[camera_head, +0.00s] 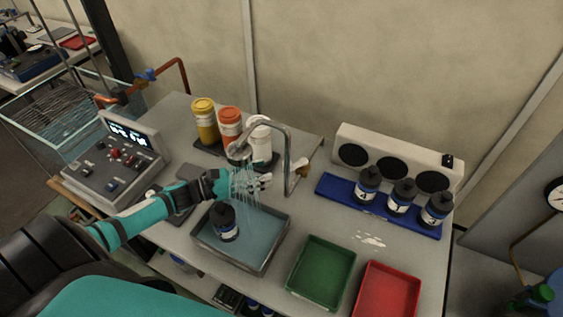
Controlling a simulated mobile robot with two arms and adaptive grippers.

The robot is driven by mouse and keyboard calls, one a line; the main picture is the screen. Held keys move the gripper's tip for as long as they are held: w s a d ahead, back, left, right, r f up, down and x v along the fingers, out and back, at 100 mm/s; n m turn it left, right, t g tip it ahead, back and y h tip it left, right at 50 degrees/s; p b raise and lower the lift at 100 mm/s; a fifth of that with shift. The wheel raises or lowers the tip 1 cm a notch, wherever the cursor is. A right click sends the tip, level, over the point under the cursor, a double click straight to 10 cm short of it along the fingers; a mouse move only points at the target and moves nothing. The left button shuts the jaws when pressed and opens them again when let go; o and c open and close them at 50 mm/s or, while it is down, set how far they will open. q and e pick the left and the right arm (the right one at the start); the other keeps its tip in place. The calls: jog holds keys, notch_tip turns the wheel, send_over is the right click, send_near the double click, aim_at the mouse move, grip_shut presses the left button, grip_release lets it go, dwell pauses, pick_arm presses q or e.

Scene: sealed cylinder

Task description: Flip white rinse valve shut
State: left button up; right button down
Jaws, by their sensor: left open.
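A grey gooseneck tap (288,150) stands behind the sink, with a small pale valve handle (302,169) on the right side of its post. Water streams from the spout (238,150) toward a dark labelled bottle (223,222) standing in the grey water-filled basin (278,243). My left gripper (266,182) is open and empty. It reaches in from the left through or beside the stream, under the spout and left of the tap post. It appears apart from the handle. My right gripper is not in view.
Yellow, orange and white jars (205,115) stand behind the tap. A blue tray (335,190) holds dark bottles (402,195) at right. Green (322,270) and red (388,290) trays lie in front. A control console (115,160) sits at left. A white spill (370,240) marks the bench.

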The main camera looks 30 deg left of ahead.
pick_arm(q)
jog(key=p+x, duration=0.1)
jog(key=x, duration=0.5)
jog(key=shift+w+d, duration=0.1)
grip_shut()
dwell(0.3)
